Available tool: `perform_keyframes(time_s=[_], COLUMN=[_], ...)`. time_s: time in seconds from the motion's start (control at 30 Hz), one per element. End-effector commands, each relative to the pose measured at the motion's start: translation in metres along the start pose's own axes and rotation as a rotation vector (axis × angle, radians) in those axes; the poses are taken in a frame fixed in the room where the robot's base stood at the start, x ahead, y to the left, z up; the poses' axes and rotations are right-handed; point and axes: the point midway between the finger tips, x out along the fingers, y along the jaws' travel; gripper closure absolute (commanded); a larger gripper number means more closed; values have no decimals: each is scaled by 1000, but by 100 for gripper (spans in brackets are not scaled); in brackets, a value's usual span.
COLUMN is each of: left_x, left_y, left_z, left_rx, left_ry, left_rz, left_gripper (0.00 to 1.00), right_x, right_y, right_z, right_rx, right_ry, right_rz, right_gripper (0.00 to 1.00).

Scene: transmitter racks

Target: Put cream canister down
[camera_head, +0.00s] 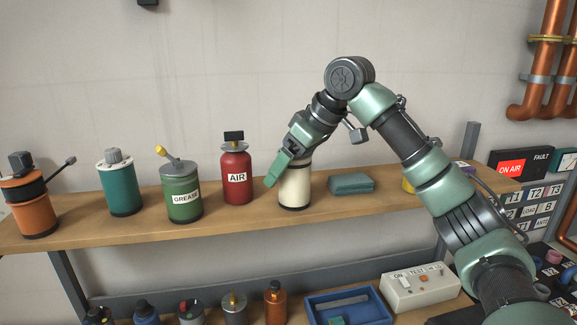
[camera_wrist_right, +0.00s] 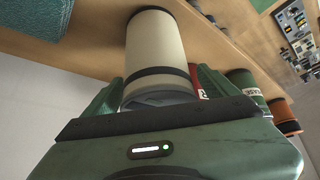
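The cream canister (camera_head: 295,188) is upright on the upper wooden shelf, between the red AIR canister (camera_head: 236,172) and a folded teal cloth (camera_head: 351,183). My right gripper (camera_head: 284,166) reaches down to it from above and hides its top. In the right wrist view the cream canister (camera_wrist_right: 154,50), with dark bands, lies between the two green fingers. One finger is on each side, close to its wall; I cannot tell whether they press on it. Its base appears to be on the shelf. My left gripper is not in view.
A green GREASE can (camera_head: 184,190), a teal canister (camera_head: 120,184) and an orange canister (camera_head: 31,200) stand left on the shelf (camera_head: 140,229). A lower shelf holds small bottles, a blue tray (camera_head: 348,306) and a switch box (camera_head: 420,288). Pipes run at right.

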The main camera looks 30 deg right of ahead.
Motion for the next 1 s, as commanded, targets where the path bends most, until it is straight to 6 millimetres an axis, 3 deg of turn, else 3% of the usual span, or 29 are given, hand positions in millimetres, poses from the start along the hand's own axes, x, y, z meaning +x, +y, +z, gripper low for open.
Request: perform_keyframes(time_s=[0.37, 0.83, 1.0], left_x=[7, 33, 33], left_y=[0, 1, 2], left_z=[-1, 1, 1], left_rx=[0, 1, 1], left_ry=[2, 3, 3], left_rz=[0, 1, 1], left_gripper=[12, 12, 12], right_x=[-12, -106, -120], right_y=[0, 0, 0], right_z=[-1, -1, -1], right_rx=[0, 0, 0], right_ry=[4, 3, 0], right_rz=[0, 2, 2], right_gripper=[12, 12, 12])
